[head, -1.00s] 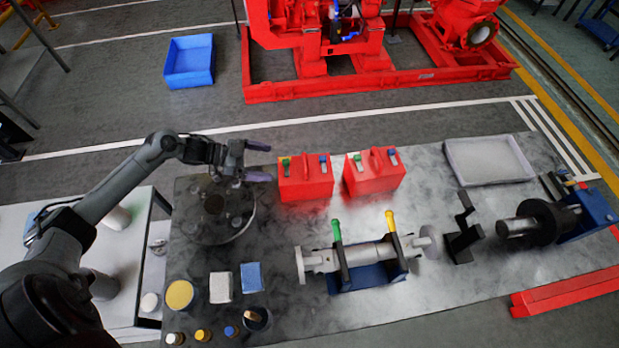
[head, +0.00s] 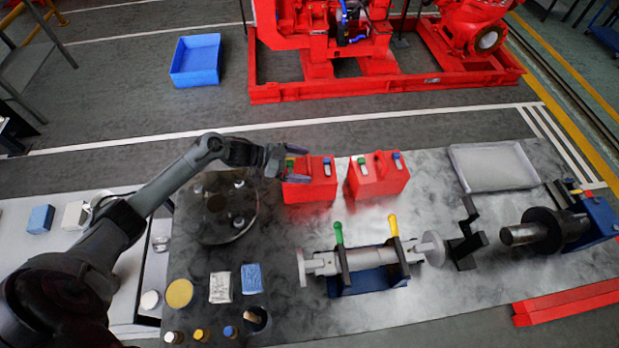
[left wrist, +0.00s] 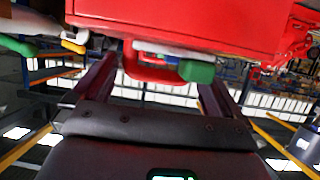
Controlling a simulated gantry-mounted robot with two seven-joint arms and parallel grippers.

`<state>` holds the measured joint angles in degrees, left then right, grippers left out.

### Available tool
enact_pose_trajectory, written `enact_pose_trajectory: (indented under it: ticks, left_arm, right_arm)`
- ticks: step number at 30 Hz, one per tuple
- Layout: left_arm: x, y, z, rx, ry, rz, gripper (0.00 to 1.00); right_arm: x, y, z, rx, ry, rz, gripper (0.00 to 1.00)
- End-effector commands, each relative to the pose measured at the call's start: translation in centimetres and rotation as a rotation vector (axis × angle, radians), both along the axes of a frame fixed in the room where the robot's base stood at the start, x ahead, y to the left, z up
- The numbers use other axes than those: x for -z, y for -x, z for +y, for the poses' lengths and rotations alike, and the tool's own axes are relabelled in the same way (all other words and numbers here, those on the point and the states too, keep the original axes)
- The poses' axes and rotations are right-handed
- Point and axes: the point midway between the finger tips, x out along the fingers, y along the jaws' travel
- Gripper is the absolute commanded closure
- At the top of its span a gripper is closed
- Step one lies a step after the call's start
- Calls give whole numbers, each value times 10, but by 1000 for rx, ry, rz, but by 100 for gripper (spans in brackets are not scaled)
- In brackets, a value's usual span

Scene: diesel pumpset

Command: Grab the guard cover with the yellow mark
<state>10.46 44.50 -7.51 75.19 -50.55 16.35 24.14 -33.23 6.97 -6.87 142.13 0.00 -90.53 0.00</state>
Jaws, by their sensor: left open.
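Two red box-shaped covers with top handles stand side by side at the back of the bench. The left cover (head: 312,186) shows a green and a blue mark. The right cover (head: 377,178) also carries small marks, one blue; I see no clear yellow mark on either. My left gripper (head: 292,166) is open at the left end of the left cover. In the left wrist view, its fingers (left wrist: 158,70) lie either side of a red handle and a green tab (left wrist: 196,71), under the red cover (left wrist: 180,22). I cannot tell whether they touch. My right gripper is not in view.
A shaft (head: 340,262) lies in a blue cradle with green and yellow upright levers. A grey tray (head: 495,165), a black bracket (head: 467,240) and a dark coupling (head: 548,231) are to the right. A round dark plate (head: 225,232) and small containers are at the left.

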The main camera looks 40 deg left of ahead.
Motion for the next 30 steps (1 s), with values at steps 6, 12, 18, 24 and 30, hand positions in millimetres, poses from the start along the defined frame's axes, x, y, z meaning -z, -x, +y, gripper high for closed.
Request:
enact_pose_trajectory:
  ticks: [6,12,18,24,30]
  left_arm:
    - [2,-4,-4,0,-1,0,0]
    - [2,-3,-4,0,-1,0,14]
    - [2,-3,-4,0,-1,0,44]
    - [2,-3,-4,0,-1,-1,75]
    - [0,-4,-3,0,1,-5,93]
  right_arm:
    - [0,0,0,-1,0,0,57]
    - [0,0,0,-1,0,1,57]
    - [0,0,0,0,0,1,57]
    - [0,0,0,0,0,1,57]
    - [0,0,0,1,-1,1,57]
